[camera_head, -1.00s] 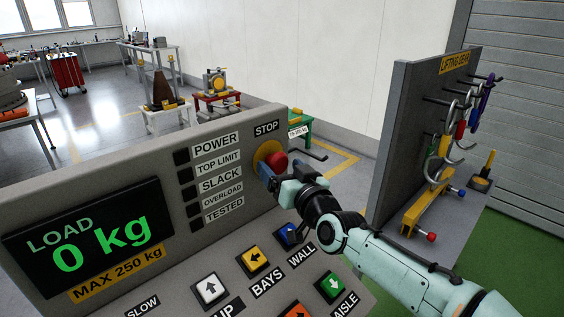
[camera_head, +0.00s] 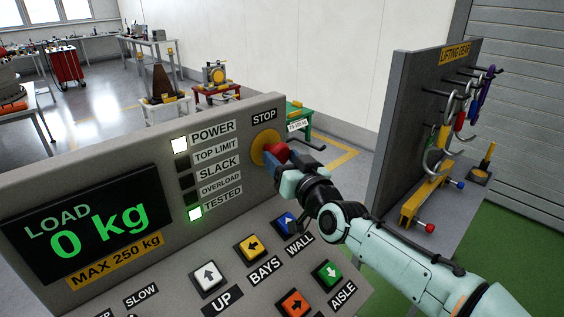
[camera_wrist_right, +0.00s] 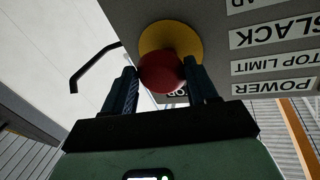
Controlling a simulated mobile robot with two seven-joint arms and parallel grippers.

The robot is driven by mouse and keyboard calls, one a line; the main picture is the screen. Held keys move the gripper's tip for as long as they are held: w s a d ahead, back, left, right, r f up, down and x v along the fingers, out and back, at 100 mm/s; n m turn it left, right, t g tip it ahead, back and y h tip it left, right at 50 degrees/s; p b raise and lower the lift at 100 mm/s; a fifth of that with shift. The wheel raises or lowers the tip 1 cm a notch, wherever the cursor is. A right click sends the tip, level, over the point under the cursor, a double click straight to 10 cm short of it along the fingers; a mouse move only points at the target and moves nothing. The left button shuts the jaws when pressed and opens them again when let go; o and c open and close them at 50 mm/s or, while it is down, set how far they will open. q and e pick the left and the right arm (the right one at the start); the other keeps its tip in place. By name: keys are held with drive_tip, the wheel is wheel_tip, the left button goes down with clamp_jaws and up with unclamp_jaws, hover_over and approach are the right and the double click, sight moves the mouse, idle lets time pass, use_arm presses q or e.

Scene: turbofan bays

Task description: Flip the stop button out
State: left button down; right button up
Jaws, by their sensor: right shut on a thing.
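The red stop button (camera_head: 276,151) sits on a round yellow plate (camera_head: 261,143) under the STOP label, at the upper right of the grey control panel (camera_head: 300,212). My right gripper (camera_head: 286,158) is shut on the button. In the right wrist view the red button (camera_wrist_right: 163,74) is between the two dark fingers, with the yellow plate (camera_wrist_right: 178,37) behind it. The other lamps are dark. The display (camera_head: 90,227) reads 0 kg. My left gripper is not in view.
Arrow buttons, such as the blue one (camera_head: 285,222) and the yellow one (camera_head: 250,248), lie on the sloping panel below my right arm. A lifting-gear board (camera_head: 400,125) with hooks and shackles stands to the right. Tables and a red cart (camera_head: 67,67) are farther back.

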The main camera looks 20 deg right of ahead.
drive_tip(key=o, duration=1.5)
drive_tip(key=shift+s+d, duration=0.1)
drive_tip(key=shift+s, duration=0.15)
use_arm(q)
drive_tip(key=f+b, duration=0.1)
drive_tip(key=b, duration=0.1)
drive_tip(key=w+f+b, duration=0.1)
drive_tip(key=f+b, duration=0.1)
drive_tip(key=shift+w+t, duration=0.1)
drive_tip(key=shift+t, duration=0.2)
use_arm(e)
drive_tip(key=s, duration=1.3)
drive_tip(key=shift+d, duration=0.3)
